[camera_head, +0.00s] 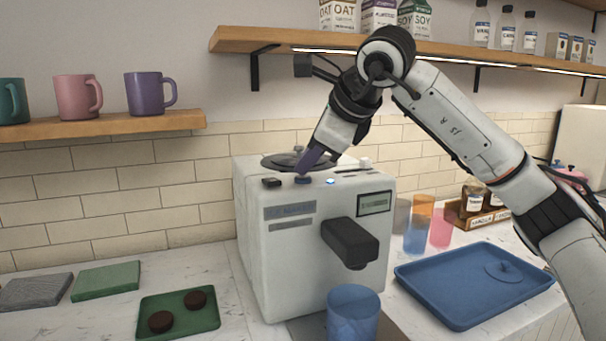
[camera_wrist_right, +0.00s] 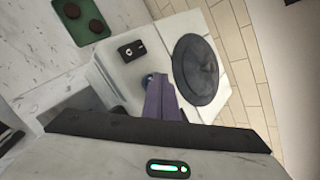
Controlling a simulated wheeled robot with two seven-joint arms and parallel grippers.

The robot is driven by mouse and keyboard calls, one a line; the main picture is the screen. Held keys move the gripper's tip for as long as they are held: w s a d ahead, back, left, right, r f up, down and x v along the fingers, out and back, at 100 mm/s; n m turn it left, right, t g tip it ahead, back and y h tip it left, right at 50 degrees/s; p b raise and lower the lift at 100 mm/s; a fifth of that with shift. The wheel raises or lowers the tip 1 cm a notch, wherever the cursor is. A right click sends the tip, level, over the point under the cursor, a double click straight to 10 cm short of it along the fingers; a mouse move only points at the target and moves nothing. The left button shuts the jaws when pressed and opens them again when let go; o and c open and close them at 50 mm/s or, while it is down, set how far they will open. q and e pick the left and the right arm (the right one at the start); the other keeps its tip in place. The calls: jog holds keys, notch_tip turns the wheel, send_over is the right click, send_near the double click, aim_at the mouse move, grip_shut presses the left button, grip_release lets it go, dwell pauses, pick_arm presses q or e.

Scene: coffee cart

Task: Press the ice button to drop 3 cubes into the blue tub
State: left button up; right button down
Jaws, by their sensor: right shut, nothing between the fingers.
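The white ice machine (camera_head: 275,260) stands on the counter with a dark spout (camera_head: 350,243) at its front. On its top are a blue round button (camera_head: 303,180), a black switch (camera_head: 271,183) and a small lit blue spot (camera_head: 330,181). My right gripper (camera_head: 308,167) is shut and empty, its purple fingertips pointing down at the blue button. In the right wrist view the fingertips (camera_wrist_right: 155,82) partly cover the button (camera_wrist_right: 147,79); I cannot tell whether they touch it. The translucent blue tub (camera_head: 353,315) stands below the spout, and I see no cubes in it. My left gripper is not in view.
A round dark lid (camera_wrist_right: 196,68) sits on the machine's top close to my fingers. A blue tray (camera_head: 470,318) and coloured cups (camera_head: 440,228) are to the right. A green tray (camera_head: 180,327) with two brown discs is to the left. A wooden shelf (camera_head: 330,43) runs behind my right arm.

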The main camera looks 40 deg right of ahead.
aim_at(307, 179)
jog(key=shift+r+p, duration=0.5)
jog(key=shift+r, duration=0.25)
notch_tip(307, 179, up, 5)
jog(key=p, duration=0.4)
jog(key=shift+p, duration=0.3)
dwell(2.0)
